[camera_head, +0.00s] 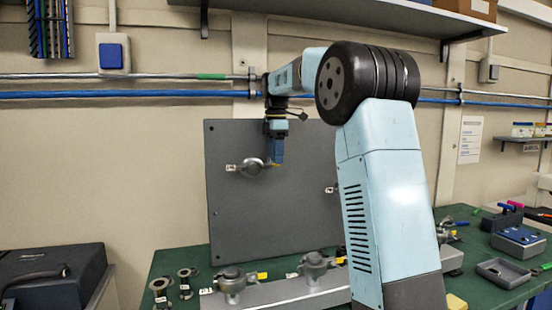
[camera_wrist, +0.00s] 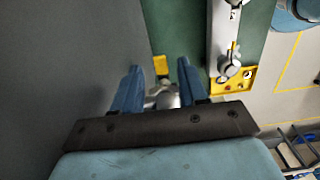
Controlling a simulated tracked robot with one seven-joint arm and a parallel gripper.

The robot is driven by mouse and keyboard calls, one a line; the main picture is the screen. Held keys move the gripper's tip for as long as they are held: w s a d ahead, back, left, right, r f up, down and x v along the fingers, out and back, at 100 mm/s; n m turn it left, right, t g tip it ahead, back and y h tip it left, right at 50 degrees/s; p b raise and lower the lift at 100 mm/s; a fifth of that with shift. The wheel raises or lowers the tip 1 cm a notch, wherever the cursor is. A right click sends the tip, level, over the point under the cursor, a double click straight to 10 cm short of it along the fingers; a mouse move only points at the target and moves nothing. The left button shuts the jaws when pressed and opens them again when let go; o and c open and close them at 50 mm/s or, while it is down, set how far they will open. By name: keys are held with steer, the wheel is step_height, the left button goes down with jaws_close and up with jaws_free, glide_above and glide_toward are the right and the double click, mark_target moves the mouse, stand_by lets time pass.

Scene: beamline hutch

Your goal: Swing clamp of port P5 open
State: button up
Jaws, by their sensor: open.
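A round grey clamp (camera_head: 252,167) with a white label on its left and a small yellow tip on its right is mounted on the upright dark grey panel (camera_head: 225,215). The label is too small to read, so I cannot tell whether it is P5. My gripper (camera_head: 277,158) points down at the clamp's right side, by the yellow tip. In the wrist view my gripper (camera_wrist: 159,68) has its two blue fingers apart, with a grey metal part and yellow pieces (camera_wrist: 163,95) showing between them. I cannot tell whether the fingers touch it.
Another port fitting (camera_head: 331,188) on the panel is partly hidden by my arm. Below, a grey rail (camera_head: 285,292) carries clamps with yellow tips (camera_head: 233,282) on the green bench (camera_head: 180,262). Small flanged fittings (camera_head: 160,288) stand to the left. A grey tray (camera_head: 503,272) lies at right.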

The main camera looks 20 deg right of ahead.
steer(key=shift+f, duration=0.6)
steer(key=shift+c, duration=0.3)
jaws_close()
